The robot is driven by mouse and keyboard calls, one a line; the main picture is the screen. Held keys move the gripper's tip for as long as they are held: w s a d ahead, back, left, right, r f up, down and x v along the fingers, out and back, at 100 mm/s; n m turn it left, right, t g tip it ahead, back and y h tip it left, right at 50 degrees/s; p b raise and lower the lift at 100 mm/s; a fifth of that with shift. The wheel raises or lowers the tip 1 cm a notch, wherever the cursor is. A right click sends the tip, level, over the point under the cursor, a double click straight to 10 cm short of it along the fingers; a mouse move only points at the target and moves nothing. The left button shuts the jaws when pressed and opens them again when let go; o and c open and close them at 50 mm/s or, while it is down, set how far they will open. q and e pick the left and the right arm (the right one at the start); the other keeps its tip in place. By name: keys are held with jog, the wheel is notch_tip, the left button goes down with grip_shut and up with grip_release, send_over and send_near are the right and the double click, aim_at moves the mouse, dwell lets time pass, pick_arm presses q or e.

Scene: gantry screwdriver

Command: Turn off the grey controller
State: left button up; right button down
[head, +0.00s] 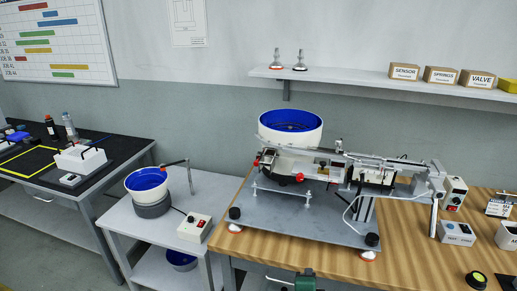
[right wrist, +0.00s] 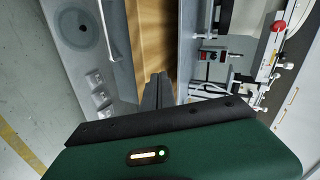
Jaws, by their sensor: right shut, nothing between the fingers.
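Two control boxes look like the possible controller, and I cannot tell which is the grey one. A pale box with a red switch (head: 195,228) sits on the small side table by the blue-lined bowl. A light grey box with a dial and a red button (head: 453,192) stands at the right behind the feeder machine. My right gripper (head: 305,274) is low at the bottom edge of the head view, in front of the wooden bench. In the right wrist view its dark fingers (right wrist: 159,90) are together and empty, apart from both boxes. My left gripper is out of view.
The feeder machine (head: 300,225) with its blue-lined bowl fills the middle of the wooden bench (head: 285,258). The side table (head: 140,225) holds a smaller bowl (head: 148,184). A wall shelf (head: 370,84) carries labelled boxes.

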jog(key=s+d+f+n+g+y, duration=0.25)
jog(key=s+n+g, duration=0.25)
jog(key=s+n, duration=0.45)
jog(key=s+d+f+n+g+y, duration=0.1)
jog(key=s+d+f+n+g, duration=0.3)
jog(key=s+n, duration=0.55)
notch_tip(320, 180, up, 18)
jog(key=p, duration=1.6)
jog(key=shift+s+f+g, duration=0.25)
jog(key=shift+s+g, duration=0.15)
jog(key=shift+s, duration=0.05)
